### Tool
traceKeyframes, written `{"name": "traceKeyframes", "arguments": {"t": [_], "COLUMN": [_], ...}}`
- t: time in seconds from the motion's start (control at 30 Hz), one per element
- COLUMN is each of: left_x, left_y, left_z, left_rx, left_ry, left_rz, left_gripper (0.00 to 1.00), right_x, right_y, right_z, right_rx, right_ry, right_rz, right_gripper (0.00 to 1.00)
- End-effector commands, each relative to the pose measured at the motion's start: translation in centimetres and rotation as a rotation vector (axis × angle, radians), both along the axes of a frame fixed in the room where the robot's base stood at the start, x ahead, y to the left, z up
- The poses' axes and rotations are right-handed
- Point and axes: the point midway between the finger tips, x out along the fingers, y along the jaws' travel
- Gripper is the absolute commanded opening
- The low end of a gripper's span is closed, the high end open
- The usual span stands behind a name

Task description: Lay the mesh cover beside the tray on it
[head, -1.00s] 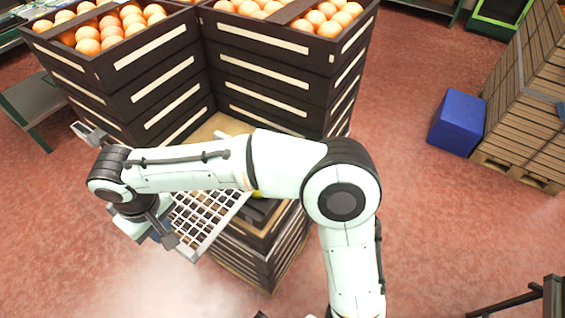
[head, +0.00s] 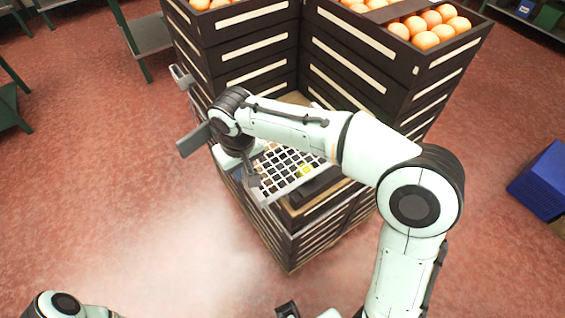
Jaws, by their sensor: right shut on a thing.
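The mesh cover (head: 285,158) is a white grid with a pale edge bar. It lies over the open top of the lower dark crate stack, partly hidden by my right arm. My right gripper (head: 252,182) is at its left edge, pointing down and shut on it. I cannot tell whether the cover rests fully on the tray. Part of my left arm shows at the bottom left; its gripper is not in view.
Tall dark crates (head: 400,75) with oranges (head: 425,40) on top stand behind the low stack. A blue box (head: 541,182) stands at the right. A grey-topped table (head: 150,35) is at the upper left. The red floor at the left is clear.

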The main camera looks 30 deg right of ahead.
Motion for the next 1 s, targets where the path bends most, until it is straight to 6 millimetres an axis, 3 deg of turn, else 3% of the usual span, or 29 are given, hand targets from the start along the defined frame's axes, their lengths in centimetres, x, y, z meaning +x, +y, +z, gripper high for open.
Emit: {"name": "traceKeyframes", "arguments": {"t": [0.2, 0.4, 0.67, 0.9, 1.0], "left_x": [0.2, 0.4, 0.2, 0.0, 0.1], "left_y": [0.0, 0.0, 0.0, 0.0, 0.0], "left_z": [0.5, 1.0, 0.5, 0.0, 0.2], "left_rx": [0.0, -0.001, 0.0, 0.0, -0.001], "left_ry": [-0.002, -0.005, -0.002, 0.0, 0.0], "left_rz": [0.0, 0.0, 0.0, 0.0, 0.0], "left_gripper": [0.43, 0.43, 0.43, 0.43, 0.43], "right_x": [0.5, 0.8, 0.7, 0.7, 0.8], "right_y": [-6.0, -10.0, -9.7, -9.7, -10.1], "right_z": [0.1, 0.2, -2.6, -6.4, -6.9], "right_rx": [-0.001, 0.0, 0.0, -0.001, -0.001], "right_ry": [-0.001, -0.001, 0.002, 0.004, 0.0], "right_rz": [-0.007, -0.004, 0.002, 0.002, 0.0], "right_gripper": [0.0, 0.0, 0.0, 0.0, 0.0]}}
